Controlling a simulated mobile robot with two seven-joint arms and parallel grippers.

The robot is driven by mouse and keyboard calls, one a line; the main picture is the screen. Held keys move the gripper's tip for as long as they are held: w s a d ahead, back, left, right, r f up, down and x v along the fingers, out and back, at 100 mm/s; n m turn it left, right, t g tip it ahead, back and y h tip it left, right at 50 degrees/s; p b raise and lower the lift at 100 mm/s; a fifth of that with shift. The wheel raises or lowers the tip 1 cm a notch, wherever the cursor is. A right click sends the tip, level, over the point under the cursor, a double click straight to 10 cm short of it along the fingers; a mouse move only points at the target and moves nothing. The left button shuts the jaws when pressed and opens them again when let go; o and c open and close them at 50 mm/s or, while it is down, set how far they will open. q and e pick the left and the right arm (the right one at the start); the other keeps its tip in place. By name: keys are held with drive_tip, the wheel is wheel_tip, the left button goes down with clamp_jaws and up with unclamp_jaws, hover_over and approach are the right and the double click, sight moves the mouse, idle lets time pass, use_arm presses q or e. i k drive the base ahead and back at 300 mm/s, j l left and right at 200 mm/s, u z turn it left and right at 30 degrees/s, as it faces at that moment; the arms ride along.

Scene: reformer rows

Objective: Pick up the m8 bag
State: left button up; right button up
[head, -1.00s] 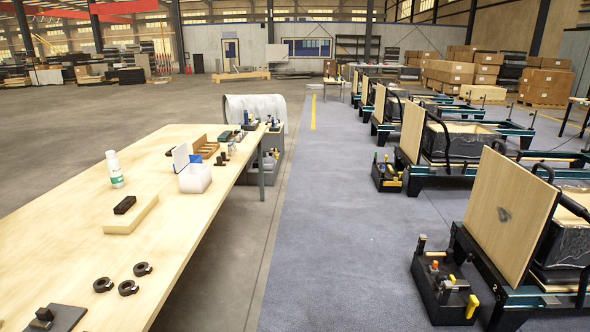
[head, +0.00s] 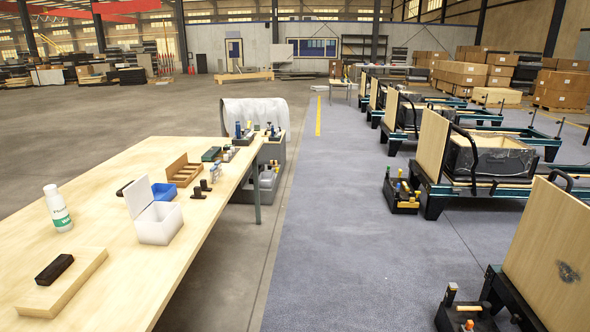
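I cannot make out an m8 bag by any label. On the wooden workbench (head: 120,270) stand an open white box (head: 160,224) with a raised lid, a blue bin (head: 164,192) and a brown divided tray (head: 183,170). Their contents are too small to tell. Clear bins (head: 266,180) sit on the grey cart beyond the bench, and I cannot tell what they hold. Neither of my grippers shows in the head view.
A white bottle (head: 58,208) and a wooden block with a black piece (head: 54,270) stand on the bench. Reformers (head: 560,250) line the right, with tool caddies (head: 402,192) beside them. The grey-blue floor lane (head: 335,240) between bench and reformers is clear.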

sight(214, 172)
drive_tip(key=i+l+u, duration=0.1)
drive_tip(key=i, duration=1.3)
drive_tip(key=i+j, duration=0.1)
drive_tip(key=i, duration=0.55)
drive_tip(key=i+j, duration=0.1)
drive_tip(key=i, duration=0.55)
drive_tip(key=u, duration=0.05)
